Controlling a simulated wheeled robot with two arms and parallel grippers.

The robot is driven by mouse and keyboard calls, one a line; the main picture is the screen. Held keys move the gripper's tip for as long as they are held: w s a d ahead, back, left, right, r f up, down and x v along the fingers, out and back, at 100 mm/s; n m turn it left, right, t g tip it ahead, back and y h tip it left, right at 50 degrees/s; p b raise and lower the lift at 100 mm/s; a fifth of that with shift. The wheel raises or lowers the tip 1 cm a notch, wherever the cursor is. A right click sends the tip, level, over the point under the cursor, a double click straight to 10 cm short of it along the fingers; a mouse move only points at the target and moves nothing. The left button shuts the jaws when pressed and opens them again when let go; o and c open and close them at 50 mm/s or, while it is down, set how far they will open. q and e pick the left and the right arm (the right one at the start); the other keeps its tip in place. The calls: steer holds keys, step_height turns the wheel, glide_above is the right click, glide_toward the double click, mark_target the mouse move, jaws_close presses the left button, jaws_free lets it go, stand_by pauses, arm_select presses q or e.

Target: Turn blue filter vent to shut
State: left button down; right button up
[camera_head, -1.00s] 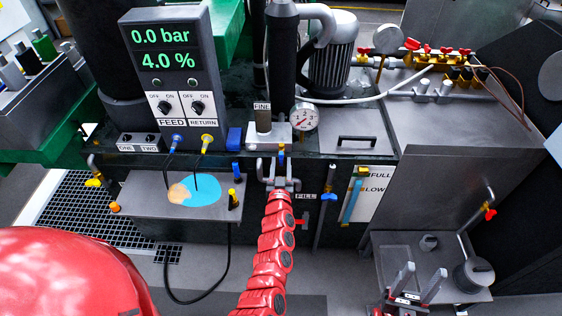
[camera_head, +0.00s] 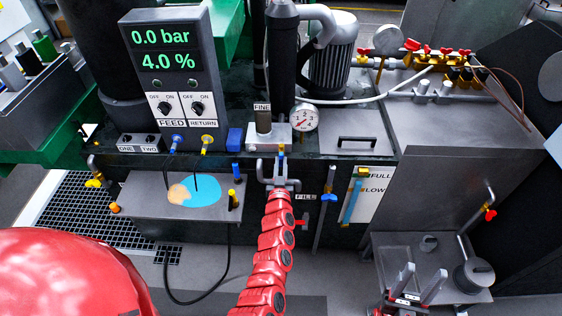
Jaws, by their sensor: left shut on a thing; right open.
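The blue filter vent (camera_head: 281,149) is a small blue handle with some yellow. It sits at the front edge of the machine deck, just below the filter block with the FINE label (camera_head: 263,107). My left gripper (camera_head: 279,163) reaches up to it from below and is shut on it. The fingers hide much of the handle, so its exact angle is hard to tell. My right gripper (camera_head: 416,285) is open and empty at the lower right, over a grey platform.
A pressure gauge (camera_head: 305,119) stands right of the vent, close to my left gripper. A blue-handled valve on a pipe (camera_head: 329,197) and a level gauge (camera_head: 353,196) are further right. A tray (camera_head: 140,190) with a blue puddle lies left.

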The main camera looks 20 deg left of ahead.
arm_select(q)
steer(key=shift+r+m+p, duration=0.1)
steer(key=shift+m+p, duration=0.2)
steer(key=shift+p, duration=0.2)
steer(key=m+p, duration=0.2)
steer(key=p, duration=0.1)
steer(key=shift+m+p, duration=0.6)
steer(key=shift+m, duration=0.3)
